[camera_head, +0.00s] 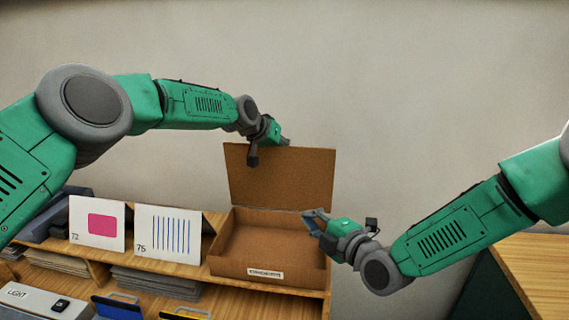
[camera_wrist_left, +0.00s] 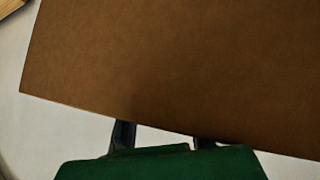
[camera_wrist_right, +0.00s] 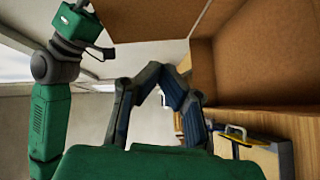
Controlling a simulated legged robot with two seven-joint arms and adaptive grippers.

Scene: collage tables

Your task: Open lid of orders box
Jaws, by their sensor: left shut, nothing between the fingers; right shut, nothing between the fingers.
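The brown cardboard orders box (camera_head: 258,262) stands on the wooden shelf with a small white label on its front. Its lid (camera_head: 282,178) stands up steeply at the back, and the inside looks empty. My left gripper (camera_head: 284,140) is shut at the lid's top edge; whether it touches is unclear. In the left wrist view the lid (camera_wrist_left: 180,70) fills most of the picture and hides the fingertips. My right gripper (camera_head: 308,218) is shut and empty by the box's right side. In the right wrist view its fingers (camera_wrist_right: 170,80) meet beside the box (camera_wrist_right: 255,60).
Two cards, one with a pink shape (camera_head: 98,222) and one with blue lines (camera_head: 168,234), stand left of the box. Stacked sheets (camera_head: 155,283) lie on the shelf below. A wooden table (camera_head: 535,270) is at the right. The wall behind is bare.

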